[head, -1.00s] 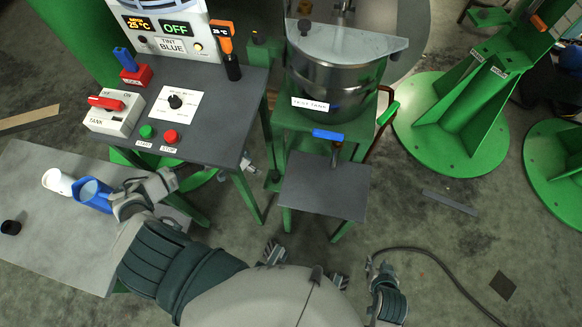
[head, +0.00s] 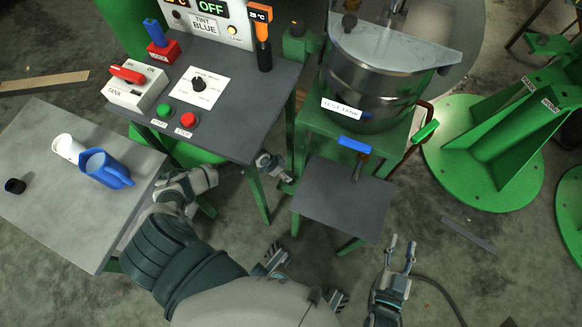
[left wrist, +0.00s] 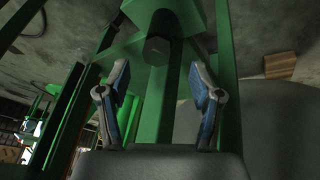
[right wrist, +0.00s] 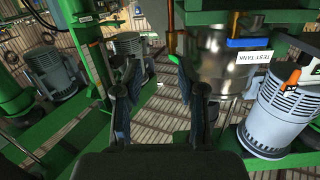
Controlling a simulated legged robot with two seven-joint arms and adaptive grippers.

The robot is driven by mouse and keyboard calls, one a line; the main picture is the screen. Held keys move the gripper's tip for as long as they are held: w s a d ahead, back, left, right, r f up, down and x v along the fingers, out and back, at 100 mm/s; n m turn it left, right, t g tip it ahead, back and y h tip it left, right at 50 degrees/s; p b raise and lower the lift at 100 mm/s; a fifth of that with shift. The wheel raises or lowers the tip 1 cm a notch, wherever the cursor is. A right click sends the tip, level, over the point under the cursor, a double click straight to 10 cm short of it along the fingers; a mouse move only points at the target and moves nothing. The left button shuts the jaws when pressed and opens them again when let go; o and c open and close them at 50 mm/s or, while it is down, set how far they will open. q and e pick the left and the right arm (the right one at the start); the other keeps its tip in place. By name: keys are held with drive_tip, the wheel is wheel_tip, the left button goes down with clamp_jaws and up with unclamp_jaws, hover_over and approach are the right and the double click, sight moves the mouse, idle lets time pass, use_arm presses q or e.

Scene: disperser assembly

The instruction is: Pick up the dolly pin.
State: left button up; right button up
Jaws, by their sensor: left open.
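I cannot tell for sure which part is the dolly pin. A blue handle (head: 354,145) on a dark brownish stem (head: 361,166) stands at the front of the test tank (head: 375,85), by a small grey platform (head: 340,205). The blue handle also shows in the right wrist view (right wrist: 249,43). My right gripper (head: 402,243) is open and empty, below and right of the platform in the head view. Its spread fingers show in the right wrist view (right wrist: 158,88). My left gripper (head: 207,180) is open, right of the side table; its fingers are apart in the left wrist view (left wrist: 160,95).
A blue jug (head: 105,168), a white cup (head: 68,147) and a black cap (head: 15,186) are on the side table (head: 60,225). The control table (head: 225,125) stands between it and the tank. A green round-based stand (head: 490,170) is at right.

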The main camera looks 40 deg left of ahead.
sight(289, 175)
use_arm(q)
drive_tip(key=b+x, duration=0.1)
drive_tip(key=x, duration=0.1)
drive_tip(key=b+x, duration=0.1)
drive_tip(key=x, duration=0.1)
drive_tip(key=shift+w+d, duration=0.15)
drive_tip(key=shift+d, duration=0.25)
drive_tip(key=shift+w+f, duration=0.1)
drive_tip(key=shift+a, duration=0.1)
use_arm(e)
wheel_tip(289, 175, up, 5)
drive_tip(key=t+y, duration=0.1)
drive_tip(key=t, duration=0.3)
drive_tip(key=shift+s, duration=0.1)
use_arm(q)
drive_tip(key=c, duration=1.1)
clamp_jaws()
use_arm(e)
drive_tip(key=shift+f, duration=0.1)
drive_tip(key=shift+w+a, duration=0.1)
drive_tip(key=shift+w, duration=0.1)
